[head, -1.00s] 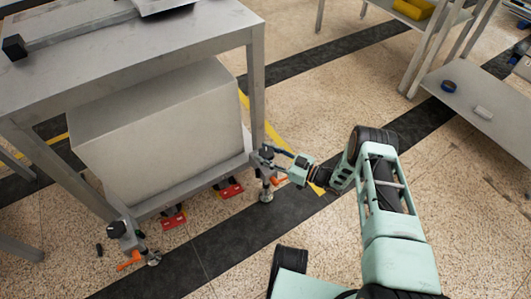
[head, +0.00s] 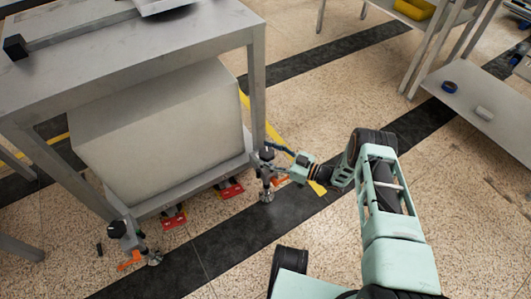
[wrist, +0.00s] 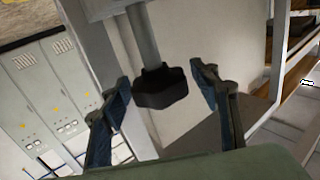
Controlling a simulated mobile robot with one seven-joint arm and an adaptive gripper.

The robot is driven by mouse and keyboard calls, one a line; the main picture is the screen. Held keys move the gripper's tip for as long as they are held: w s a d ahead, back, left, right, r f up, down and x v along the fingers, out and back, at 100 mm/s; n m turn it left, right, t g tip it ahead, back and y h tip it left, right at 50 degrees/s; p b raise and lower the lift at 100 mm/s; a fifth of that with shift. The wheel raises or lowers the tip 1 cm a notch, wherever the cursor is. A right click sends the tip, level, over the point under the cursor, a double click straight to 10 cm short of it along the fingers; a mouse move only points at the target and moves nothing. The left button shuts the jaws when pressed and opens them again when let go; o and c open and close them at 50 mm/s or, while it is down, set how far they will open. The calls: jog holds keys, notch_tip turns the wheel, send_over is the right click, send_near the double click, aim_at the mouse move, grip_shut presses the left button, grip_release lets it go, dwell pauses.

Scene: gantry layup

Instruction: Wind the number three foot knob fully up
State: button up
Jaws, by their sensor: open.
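A levelling foot (head: 267,190) stands under the near right corner of the grey bench frame, with a dark knob (head: 267,153) at its upper part. In the wrist view a black, lobed knob (wrist: 160,88) sits at the end of a grey post. My gripper (head: 281,152) is beside this foot, coming in from the right. In the wrist view my gripper (wrist: 163,100) is open, with one blue-padded finger on each side of the knob and gaps visible. A second foot (head: 122,232) with a dark knob is at the front left corner. No foot number is readable.
A large pale box (head: 160,130) sits on the bench's lower shelf (head: 190,193). Red blocks (head: 231,189) and an orange lever (head: 130,261) are low by the feet. A grey shelf unit (head: 485,105) stands at right. Speckled floor (head: 320,95) is clear between.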

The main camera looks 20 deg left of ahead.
jog(key=s+d, duration=0.1)
jog(key=d, duration=1.1)
jog(key=shift+s, duration=0.35)
jog(key=shift+w+a, duration=0.1)
